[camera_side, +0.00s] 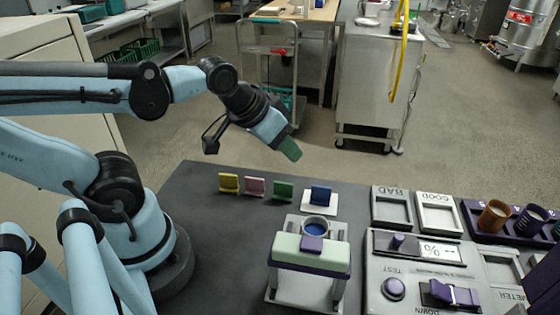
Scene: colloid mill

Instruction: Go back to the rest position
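My gripper (286,147) hangs in the air at the upper middle, above and behind the far edge of the dark table (190,215). It points down to the right. A green piece shows at its tip; I cannot tell whether this is the fingers themselves or a held thing, nor whether they are open. A mill-like machine (311,252) with a pale green top and purple band stands on the table. Behind its top is a round cup (315,226) with blue inside. My gripper is well apart from both.
Yellow (229,183), pink (255,187) and green (284,191) holders stand in a row beside a blue one (320,195) on a white plate. BAD (391,207) and GOOD (439,213) trays, a control panel (420,275) and a purple cup rack (475,232) fill the right.

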